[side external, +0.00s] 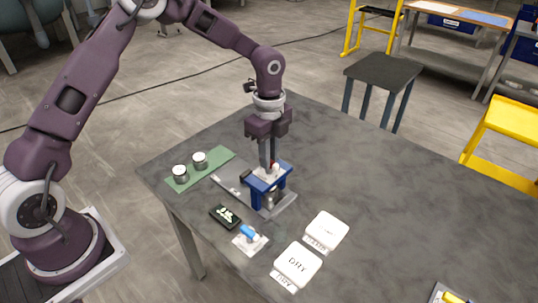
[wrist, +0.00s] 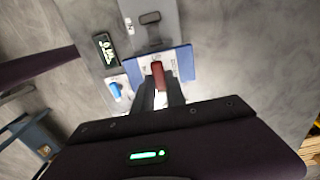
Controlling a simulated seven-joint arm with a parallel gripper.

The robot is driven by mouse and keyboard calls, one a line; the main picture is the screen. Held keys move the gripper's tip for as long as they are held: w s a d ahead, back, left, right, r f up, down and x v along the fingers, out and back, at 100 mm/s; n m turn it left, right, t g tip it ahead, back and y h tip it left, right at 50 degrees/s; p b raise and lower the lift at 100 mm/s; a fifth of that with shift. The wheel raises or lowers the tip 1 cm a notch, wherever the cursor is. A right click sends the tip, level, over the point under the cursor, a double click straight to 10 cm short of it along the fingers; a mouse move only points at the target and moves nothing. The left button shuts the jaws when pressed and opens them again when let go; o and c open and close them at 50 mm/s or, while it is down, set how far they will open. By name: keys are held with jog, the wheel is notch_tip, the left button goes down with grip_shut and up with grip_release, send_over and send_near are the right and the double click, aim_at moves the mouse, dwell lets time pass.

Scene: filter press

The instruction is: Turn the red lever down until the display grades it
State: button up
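The blue press (side external: 270,187) stands on a grey plate on the table, and its blue top shows in the wrist view (wrist: 182,62). The red lever (wrist: 158,74) is at the top of the press, and a small part of it shows in the side view (side external: 274,162). My gripper (side external: 268,166) points down over the press, with its fingertips (wrist: 160,88) on either side of the lever. I cannot tell whether they grip it or stand slightly apart. The black display (side external: 225,216) lies beside the press with pale marks lit, too small to read.
A blue handle (side external: 248,232) on a white base is near the display. Two white labelled pads (side external: 297,265) (side external: 326,231) lie to the right. A green mat (side external: 214,170) with two small round containers lies to the left. The table's right side is mostly clear.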

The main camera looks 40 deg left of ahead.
grip_shut()
jog(key=n, duration=1.4)
jog(key=shift+n, duration=1.9)
jog(key=o, duration=0.8)
grip_release()
